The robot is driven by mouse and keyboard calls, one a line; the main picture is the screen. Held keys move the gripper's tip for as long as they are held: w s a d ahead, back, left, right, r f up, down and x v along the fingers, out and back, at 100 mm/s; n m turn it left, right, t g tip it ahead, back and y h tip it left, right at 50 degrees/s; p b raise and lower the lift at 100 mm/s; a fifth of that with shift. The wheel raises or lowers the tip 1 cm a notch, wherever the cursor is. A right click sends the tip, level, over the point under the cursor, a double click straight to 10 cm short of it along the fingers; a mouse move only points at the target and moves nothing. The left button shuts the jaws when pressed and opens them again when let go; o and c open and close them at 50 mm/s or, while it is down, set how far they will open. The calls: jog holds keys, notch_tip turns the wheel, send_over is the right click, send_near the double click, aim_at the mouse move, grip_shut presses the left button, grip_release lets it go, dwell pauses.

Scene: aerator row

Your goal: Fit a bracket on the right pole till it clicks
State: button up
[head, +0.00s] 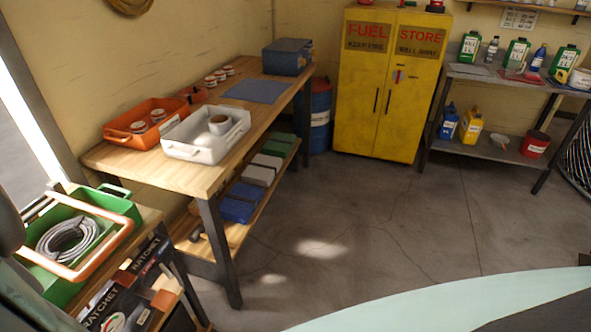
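I cannot make out a pole or a bracket in the head view. A white tray (183,150) on the wooden workbench holds a round whitish piece (219,125) with a brownish top; I cannot tell if it is a bracket. An orange crate (125,137) behind it holds a few small round white-topped pieces (139,127). My gripper is not in view.
A green crate (128,207) with coiled grey hose (68,240) stands at lower left. A blue toolbox (288,56) and mat (256,91) lie farther along the workbench. A yellow cabinet (390,85) and metal bench (490,75) stand behind. The middle floor (370,220) is clear.

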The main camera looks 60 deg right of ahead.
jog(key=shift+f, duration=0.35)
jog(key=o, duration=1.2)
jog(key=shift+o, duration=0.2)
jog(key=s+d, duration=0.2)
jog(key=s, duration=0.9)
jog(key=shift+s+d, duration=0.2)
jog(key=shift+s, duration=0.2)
